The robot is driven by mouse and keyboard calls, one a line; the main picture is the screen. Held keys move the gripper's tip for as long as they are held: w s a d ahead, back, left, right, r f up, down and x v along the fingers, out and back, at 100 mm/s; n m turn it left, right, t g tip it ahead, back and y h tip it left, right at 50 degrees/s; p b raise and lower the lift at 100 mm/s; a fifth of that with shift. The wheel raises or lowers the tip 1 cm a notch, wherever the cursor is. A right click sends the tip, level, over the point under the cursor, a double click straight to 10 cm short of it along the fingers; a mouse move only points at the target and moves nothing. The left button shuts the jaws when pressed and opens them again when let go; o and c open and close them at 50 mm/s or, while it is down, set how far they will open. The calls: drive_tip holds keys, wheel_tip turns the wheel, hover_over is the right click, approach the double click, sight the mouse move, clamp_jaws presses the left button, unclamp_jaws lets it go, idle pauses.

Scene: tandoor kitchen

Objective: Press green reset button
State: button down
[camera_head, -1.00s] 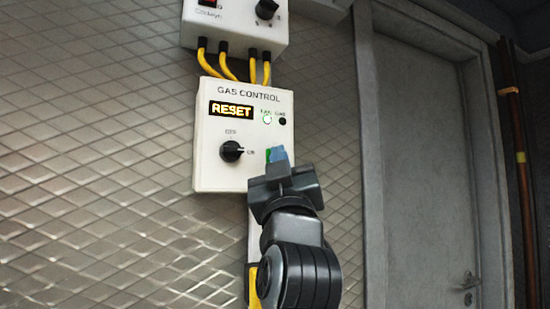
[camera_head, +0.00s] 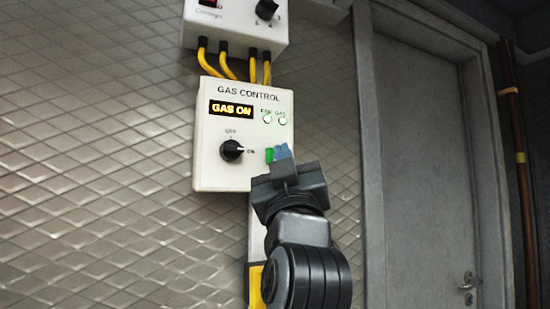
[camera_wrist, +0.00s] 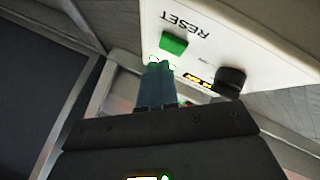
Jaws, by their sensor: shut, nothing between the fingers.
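The white gas control box (camera_head: 215,170) is on the wall, and its display (camera_head: 231,110) reads "GAS ON". The FAN and GAS lights (camera_head: 275,120) are both lit.
Another white box (camera_head: 235,25) with a red switch and a knob is above, joined by several yellow cables (camera_head: 228,66). A grey door (camera_head: 415,170) is at the right. Patterned metal wall (camera_head: 100,150) fills the left, clear of objects.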

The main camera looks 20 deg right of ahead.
drive_tip(key=shift+s, duration=2.5)
